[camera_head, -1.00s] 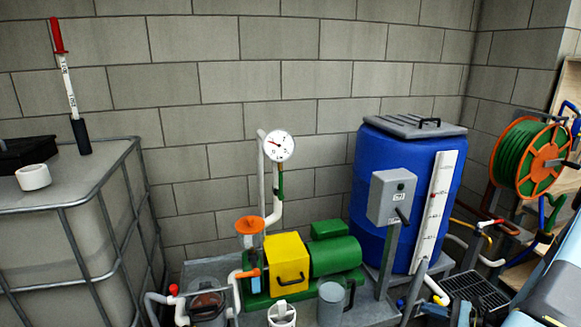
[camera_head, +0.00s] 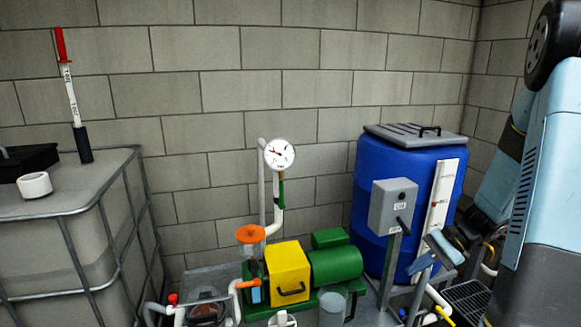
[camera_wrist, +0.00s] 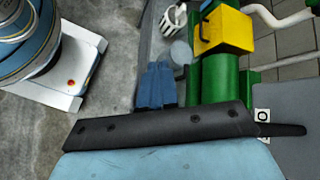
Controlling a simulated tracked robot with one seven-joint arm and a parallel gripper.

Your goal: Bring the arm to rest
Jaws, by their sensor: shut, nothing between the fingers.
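My arm (camera_head: 540,190), light blue and grey, fills the right side of the head view. My gripper (camera_head: 432,258) shows in front of the blue barrel's lower right side, by the white level scale (camera_head: 437,207). In the wrist view, my gripper (camera_wrist: 157,70) has its two blue fingers side by side, shut and empty. They point toward the floor beside the green pump base. I cannot tell from the head view whether the fingers touch anything.
A blue barrel (camera_head: 380,175), grey switch box (camera_head: 393,207), green pump motor (camera_head: 335,264) and yellow box (camera_head: 288,272) stand close to my arm. A caged tank (camera_head: 75,225) is at the left. The wrist view shows bare floor (camera_wrist: 105,105) left of the fingers.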

